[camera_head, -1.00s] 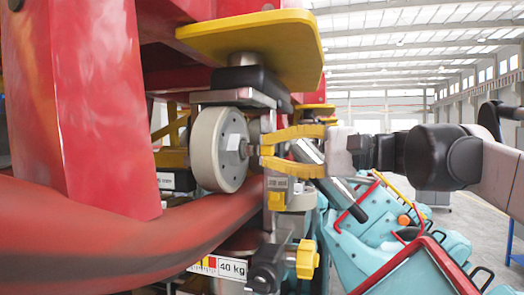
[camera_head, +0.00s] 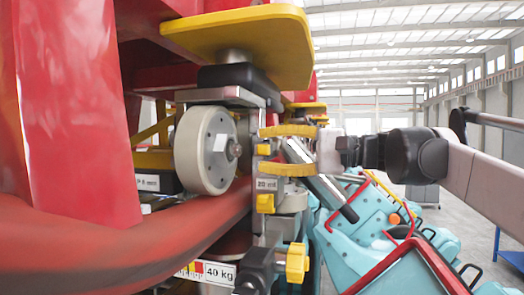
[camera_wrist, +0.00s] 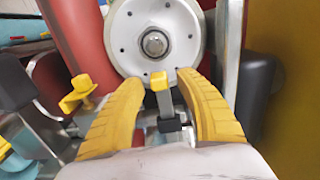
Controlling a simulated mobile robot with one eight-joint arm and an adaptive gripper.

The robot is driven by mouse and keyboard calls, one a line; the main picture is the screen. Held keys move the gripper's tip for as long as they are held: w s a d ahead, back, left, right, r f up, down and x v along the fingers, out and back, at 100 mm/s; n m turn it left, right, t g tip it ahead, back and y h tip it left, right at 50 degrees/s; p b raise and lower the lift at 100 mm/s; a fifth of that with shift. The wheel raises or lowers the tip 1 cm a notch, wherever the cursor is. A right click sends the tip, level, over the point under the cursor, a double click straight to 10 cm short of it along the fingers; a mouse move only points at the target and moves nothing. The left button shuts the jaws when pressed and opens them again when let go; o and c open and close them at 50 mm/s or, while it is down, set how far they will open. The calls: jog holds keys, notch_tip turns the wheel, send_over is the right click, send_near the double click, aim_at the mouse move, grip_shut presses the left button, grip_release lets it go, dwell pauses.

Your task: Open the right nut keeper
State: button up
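A keeper with a yellow tip (camera_wrist: 159,80) and a dark body (camera_wrist: 167,112) stands just below the wheel's hex nut (camera_wrist: 155,44) in the wrist view. The nut also shows at the wheel's centre in the head view (camera_head: 233,149). My gripper (camera_wrist: 158,77) has its two curved yellow fingers apart, one on each side of the keeper's tip. In the head view my gripper (camera_head: 262,150) points left at the wheel assembly, with a small yellow piece between its fingertips. I cannot tell whether a finger touches it.
The pale wheel (camera_head: 205,150) sits beside a red tube rail (camera_head: 130,245). A yellow plate (camera_head: 255,42) overhangs above. Yellow knobs (camera_head: 265,203) (camera_head: 297,262) project below my gripper. Teal and red seats (camera_head: 385,235) lie at lower right.

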jog(key=shift+s+r, duration=0.1)
jog(key=shift+s, duration=0.2)
jog(key=v, duration=1.1)
jog(key=shift+d, duration=0.45)
